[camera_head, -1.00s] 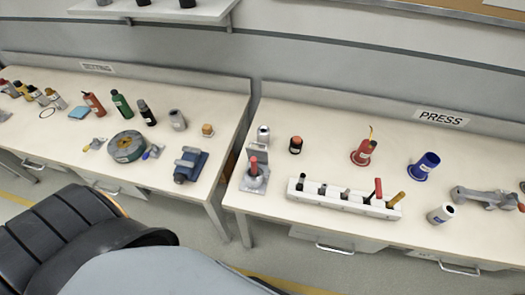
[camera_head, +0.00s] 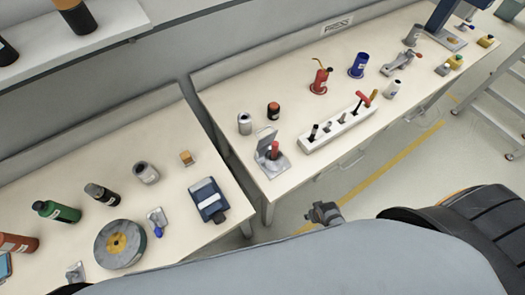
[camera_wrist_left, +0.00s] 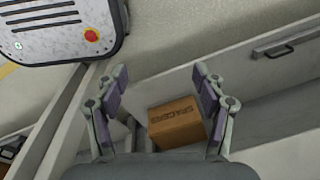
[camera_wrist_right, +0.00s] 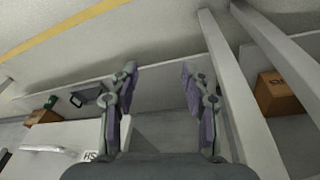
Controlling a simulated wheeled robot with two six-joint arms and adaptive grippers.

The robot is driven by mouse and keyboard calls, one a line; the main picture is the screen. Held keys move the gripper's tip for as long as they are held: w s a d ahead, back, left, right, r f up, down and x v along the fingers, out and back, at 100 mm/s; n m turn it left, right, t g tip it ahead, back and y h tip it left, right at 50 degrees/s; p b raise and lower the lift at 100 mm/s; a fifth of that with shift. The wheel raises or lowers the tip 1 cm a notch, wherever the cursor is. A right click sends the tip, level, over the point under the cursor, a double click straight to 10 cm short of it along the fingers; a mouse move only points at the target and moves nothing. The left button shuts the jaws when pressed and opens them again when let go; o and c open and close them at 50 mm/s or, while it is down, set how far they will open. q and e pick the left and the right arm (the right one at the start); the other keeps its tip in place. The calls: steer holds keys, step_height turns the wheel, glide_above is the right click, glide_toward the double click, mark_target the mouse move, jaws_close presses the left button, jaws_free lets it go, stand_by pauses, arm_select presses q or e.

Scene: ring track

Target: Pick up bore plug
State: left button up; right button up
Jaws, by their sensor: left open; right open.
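I cannot tell for certain which piece is the bore plug. In the head view a white rack (camera_head: 335,137) on the PRESS bench holds several upright pieces, including a dark one (camera_head: 313,131) and a red-handled one (camera_head: 361,98). Their lower ends are hidden in the rack. My left gripper (camera_wrist_left: 160,72) is open and empty in the left wrist view, with a cardboard box marked SPACERS (camera_wrist_left: 177,122) beyond its fingers. My right gripper (camera_wrist_right: 158,70) is open and empty in the right wrist view. Neither gripper touches any bench piece.
A grey stand with a red piece (camera_head: 274,150), a red oil can (camera_head: 319,82) and a blue spool (camera_head: 358,66) share the PRESS bench. The left bench holds bottles, a round grey disc (camera_head: 120,243) and a blue vise (camera_head: 208,199). A stepladder (camera_head: 495,105) stands at right.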

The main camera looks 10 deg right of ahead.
steer(key=w+r, duration=0.6)
steer(key=r, duration=0.5)
step_height(320, 180, up, 24)
steer(key=m+y+p, duration=0.3)
steer(key=m+y, duration=0.4)
steer(key=m, duration=1.6)
glide_above(275, 152)
steer(key=d, duration=0.6)
steer(key=shift+t, duration=0.3)
steer(key=x, duration=0.5)
steer(key=shift+s+a+f, duration=0.1)
steer(key=shift+s+a, duration=0.2)
steer(key=shift+a, duration=0.05)
steer(key=x, duration=0.1)
steer(key=p+x, duration=0.1)
steer(key=x, duration=0.3)
steer(key=shift+s+p, duration=0.35)
steer(key=shift+a+f, duration=0.1)
steer(key=shift+f, duration=0.05)
arm_select(q)
steer(key=r, duration=0.2)
steer(key=d+r, duration=0.1)
steer(key=r, duration=0.2)
steer(key=shift+w+d+r, duration=0.15)
steer(key=shift+d, duration=0.05)
arm_select(e)
jaws_close()
